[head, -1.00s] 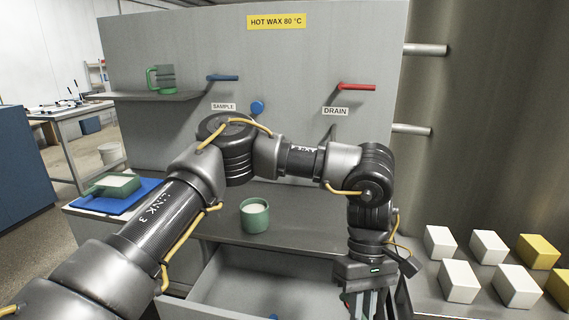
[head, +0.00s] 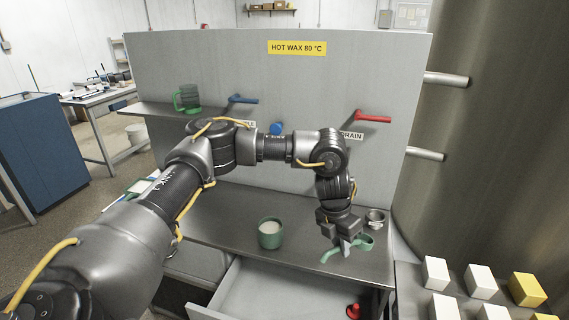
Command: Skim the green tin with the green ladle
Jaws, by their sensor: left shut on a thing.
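A green tin (head: 270,238) with pale contents stands upright on the grey bench, left of my left gripper. My left gripper (head: 345,246) is over the right part of the bench and is shut on the green ladle (head: 365,243). The ladle's small bowl shows to the right of the fingers and its handle to the left, apart from the tin. The fingers partly hide the ladle's middle. My right gripper is not in view.
A small metal cup (head: 375,217) stands behind the ladle. An open drawer (head: 250,290) juts out below the bench, with a red object (head: 353,311) inside. A green mug (head: 188,98) sits on the shelf. White and yellow blocks (head: 525,288) lie at right.

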